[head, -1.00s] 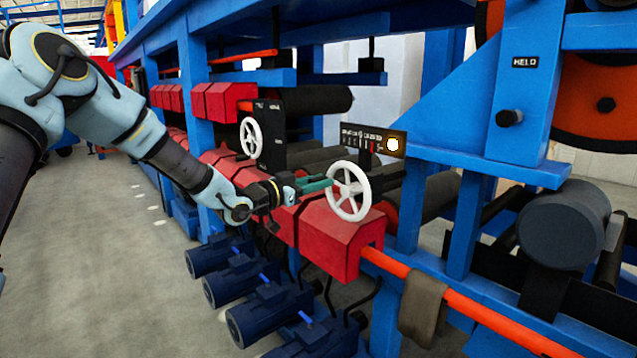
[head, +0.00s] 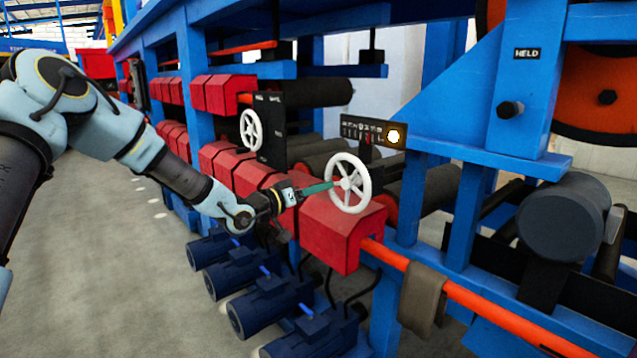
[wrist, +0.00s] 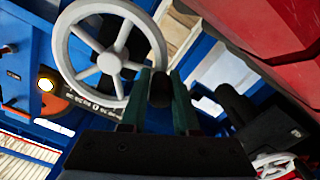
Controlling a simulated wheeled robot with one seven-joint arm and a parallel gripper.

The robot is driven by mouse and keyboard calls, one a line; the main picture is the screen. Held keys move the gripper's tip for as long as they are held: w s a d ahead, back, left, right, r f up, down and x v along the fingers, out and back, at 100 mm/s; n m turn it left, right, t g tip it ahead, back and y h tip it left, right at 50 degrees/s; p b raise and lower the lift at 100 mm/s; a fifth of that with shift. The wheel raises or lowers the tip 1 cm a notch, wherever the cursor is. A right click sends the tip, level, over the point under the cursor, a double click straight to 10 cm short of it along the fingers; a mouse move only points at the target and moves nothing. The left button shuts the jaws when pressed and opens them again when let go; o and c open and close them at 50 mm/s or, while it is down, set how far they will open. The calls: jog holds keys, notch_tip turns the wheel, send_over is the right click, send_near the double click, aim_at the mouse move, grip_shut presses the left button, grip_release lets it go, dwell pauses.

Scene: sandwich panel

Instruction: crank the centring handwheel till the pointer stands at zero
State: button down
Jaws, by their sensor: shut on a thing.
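The white spoked handwheel (head: 350,184) stands upright above a red housing; it fills the upper left of the wrist view (wrist: 68,52). My gripper (head: 335,183) reaches it from the left. In the wrist view the green fingers (wrist: 160,85) are shut on a dark crank knob (wrist: 159,90) at the wheel's rim side. A dark scale panel (head: 362,126) with pale marks and a lit yellow lamp is behind the wheel. A small red pointer (head: 366,141) shows on it; its exact reading is too small to tell.
A second white handwheel (head: 251,130) stands farther back by a black plate. Red housings (head: 342,232) and blue motors (head: 295,335) line the machine below. An orange rail (head: 480,300) with a brown cloth (head: 422,298) runs right. The grey floor at left is clear.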

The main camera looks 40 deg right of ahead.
aim_at(343, 210)
jog(key=shift+s+a+f+n+b, duration=0.2)
jog(key=shift+s+f+n, duration=0.7)
jog(key=shift+n, duration=1.55)
jog(key=shift+s+d+f+n+b, duration=0.2)
jog(key=shift+s+f+n, duration=0.65)
jog(key=shift+n, duration=1.55)
jog(key=shift+s+a+f+n+b, duration=0.35)
jog(key=shift+s+n, duration=0.9)
jog(key=shift+n, duration=1.2)
jog(key=shift+d+f, duration=0.15)
jog(key=c, duration=0.7)
grip_release()
jog(key=shift+s, duration=0.1)
jog(key=a, duration=0.3)
jog(key=a+b, duration=0.1)
jog(key=a, duration=0.3)
jog(key=a+b, duration=0.1)
jog(key=a, duration=0.2)
jog(key=shift+w+a, duration=0.3)
jog(key=shift+a, duration=0.05)
